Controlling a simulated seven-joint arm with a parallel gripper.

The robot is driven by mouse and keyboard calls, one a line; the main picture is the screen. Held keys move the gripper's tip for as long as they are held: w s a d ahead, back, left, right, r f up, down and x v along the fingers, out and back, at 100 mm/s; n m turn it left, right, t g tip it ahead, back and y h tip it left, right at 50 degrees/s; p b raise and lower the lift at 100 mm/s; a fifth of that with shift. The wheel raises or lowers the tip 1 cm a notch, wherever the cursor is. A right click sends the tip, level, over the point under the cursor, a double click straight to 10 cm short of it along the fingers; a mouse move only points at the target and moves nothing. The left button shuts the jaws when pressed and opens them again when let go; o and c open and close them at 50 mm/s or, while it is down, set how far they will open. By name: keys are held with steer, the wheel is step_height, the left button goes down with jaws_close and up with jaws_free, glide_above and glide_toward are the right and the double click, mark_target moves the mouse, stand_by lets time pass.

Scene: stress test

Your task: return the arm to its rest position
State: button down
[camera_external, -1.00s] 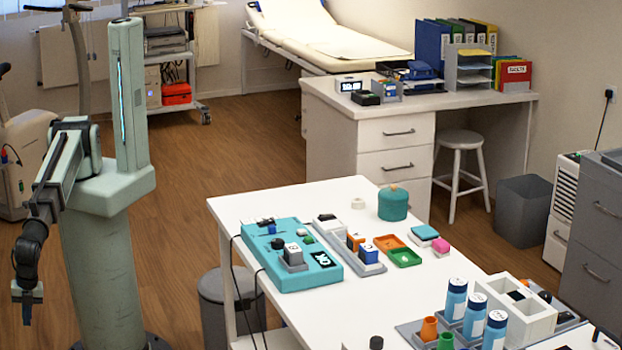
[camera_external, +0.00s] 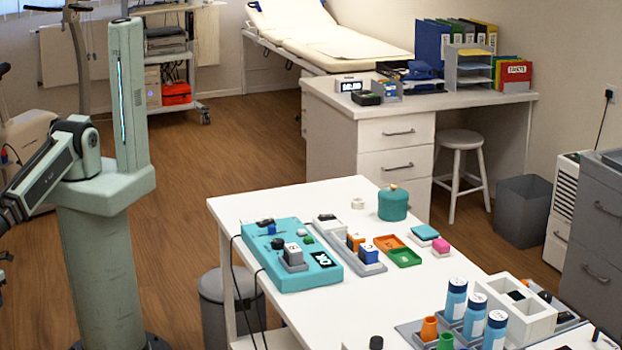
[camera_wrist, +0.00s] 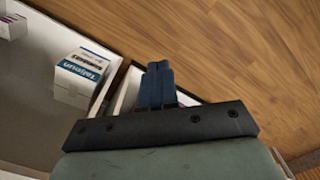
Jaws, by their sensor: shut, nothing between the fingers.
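My gripper (camera_wrist: 157,82) shows in the wrist view with its two blue fingers pressed together and nothing between them. Behind the fingers lie the wood floor and the edge of a light surface. In the external view my arm reaches out past the left edge of the picture, and the gripper itself is out of that frame. The arm is away from the white table (camera_external: 240,212).
A white and blue labelled box (camera_wrist: 78,80) stands on a grey surface left of the fingers. Open wood floor (camera_external: 215,165) lies between my column and the table.

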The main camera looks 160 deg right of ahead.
steer(key=s+f+g, duration=0.3)
steer(key=s+f, duration=0.6)
steer(key=s, duration=0.5)
steer(key=s+f+g, duration=0.3)
steer(key=s+f, duration=0.7)
steer(key=s, duration=0.5)
steer(key=shift+f+g, duration=0.3)
